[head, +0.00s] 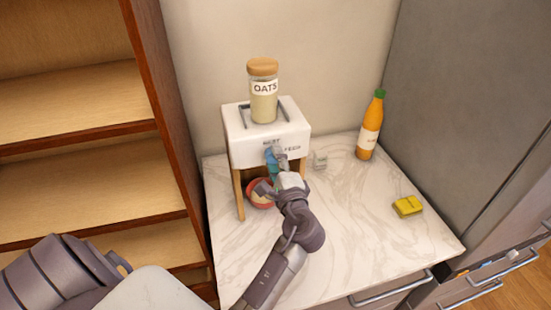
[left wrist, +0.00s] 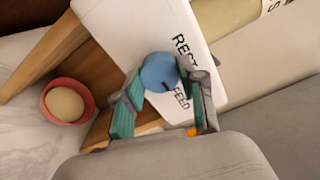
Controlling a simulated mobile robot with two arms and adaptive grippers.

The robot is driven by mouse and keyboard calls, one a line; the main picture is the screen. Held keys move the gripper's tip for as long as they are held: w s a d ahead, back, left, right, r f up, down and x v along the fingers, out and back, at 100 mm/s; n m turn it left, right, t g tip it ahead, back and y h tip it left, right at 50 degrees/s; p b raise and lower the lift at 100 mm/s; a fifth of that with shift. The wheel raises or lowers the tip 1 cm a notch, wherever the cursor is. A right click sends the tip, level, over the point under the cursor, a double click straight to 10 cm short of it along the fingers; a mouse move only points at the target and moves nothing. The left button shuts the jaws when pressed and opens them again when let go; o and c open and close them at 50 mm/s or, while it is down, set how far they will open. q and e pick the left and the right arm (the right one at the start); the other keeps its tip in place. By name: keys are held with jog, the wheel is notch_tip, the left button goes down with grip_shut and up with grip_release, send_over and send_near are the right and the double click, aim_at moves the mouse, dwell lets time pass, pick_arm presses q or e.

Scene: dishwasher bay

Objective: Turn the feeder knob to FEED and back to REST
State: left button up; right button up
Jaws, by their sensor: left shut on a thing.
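The feeder (head: 262,135) is a white box on wooden legs on the marble counter, with REST and FEED printed on its front. Its blue round knob (left wrist: 158,71) sits beside these labels in the left wrist view, with a short dark mark on the side nearer FEED. In the head view the knob (head: 273,153) is partly covered by my gripper. My left gripper (head: 273,162) is at the feeder's front, its teal-padded fingers on both sides of the knob and shut on it. My right gripper is not in view.
A jar of oats (head: 264,95) stands on the feeder. A red bowl (head: 254,198) with pale contents (left wrist: 66,104) sits below it. A wooden shelf (head: 75,155) stands left.

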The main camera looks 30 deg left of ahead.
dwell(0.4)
pick_arm(q)
jog(key=o, duration=1.1)
jog(key=shift+w, duration=0.1)
jog(key=shift+o, duration=0.2)
